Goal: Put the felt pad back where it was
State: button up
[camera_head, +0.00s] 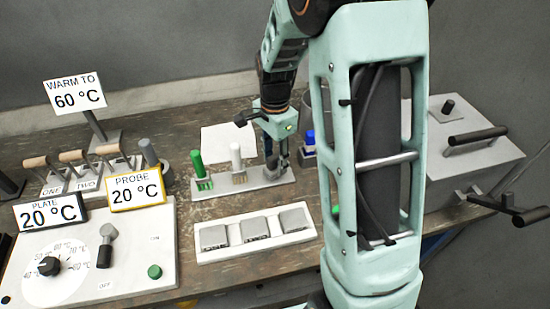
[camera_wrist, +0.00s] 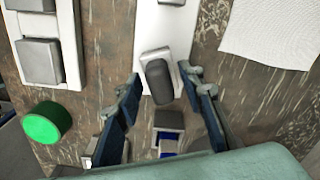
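I cannot tell for sure which thing is the felt pad. A thin white sheet (camera_head: 228,143) lies flat on the bench behind the peg rack, and shows at the upper right of the wrist view (camera_wrist: 272,30). My gripper (camera_head: 278,160) is low over the right end of the white rack (camera_head: 240,183). In the wrist view my gripper (camera_wrist: 165,98) has its two blue fingers spread, with a dark grey rounded piece (camera_wrist: 158,82) between and beyond them. Gaps show on both sides of it, and nothing is gripped.
A white tray with grey square pads (camera_head: 254,230) lies in front of the rack. A green peg (camera_head: 198,165) and a white peg (camera_head: 236,158) stand on the rack. A blue-topped piece (camera_head: 309,140) is right of my gripper. A control panel (camera_head: 130,255) is at left.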

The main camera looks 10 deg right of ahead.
aim_at(275, 157)
notch_tip(275, 157, up, 12)
jog(key=shift+r, duration=0.2)
dwell(0.4)
